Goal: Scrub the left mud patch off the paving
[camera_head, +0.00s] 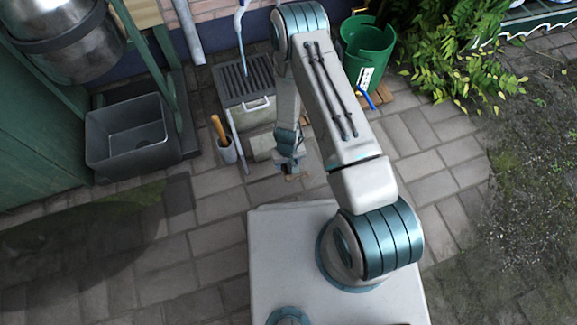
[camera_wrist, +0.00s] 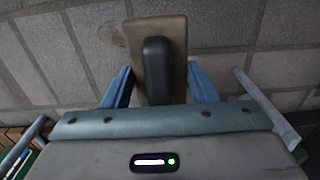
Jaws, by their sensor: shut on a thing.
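My gripper (camera_wrist: 158,82) is shut on the dark handle (camera_wrist: 155,62) of a scrubbing brush with a flat tan block (camera_wrist: 174,28). The brush lies between the two blue fingers, just over or on the paving; I cannot tell if it touches. A faint brown mud patch (camera_wrist: 112,33) shows on the paving just left of the block in the wrist view. In the head view my gripper (camera_head: 288,166) is low over the paving in front of the drain. A small brown bit shows beside it, too small to tell as brush or mud. No second patch can be made out clearly.
A grated drain (camera_head: 245,80) with a grey block stands behind my gripper. A holder with a wooden-handled tool (camera_head: 222,140) and a grey tub (camera_head: 130,137) are to the left. A green bucket (camera_head: 367,50) and shrubs are at back right. Paving at front left is clear.

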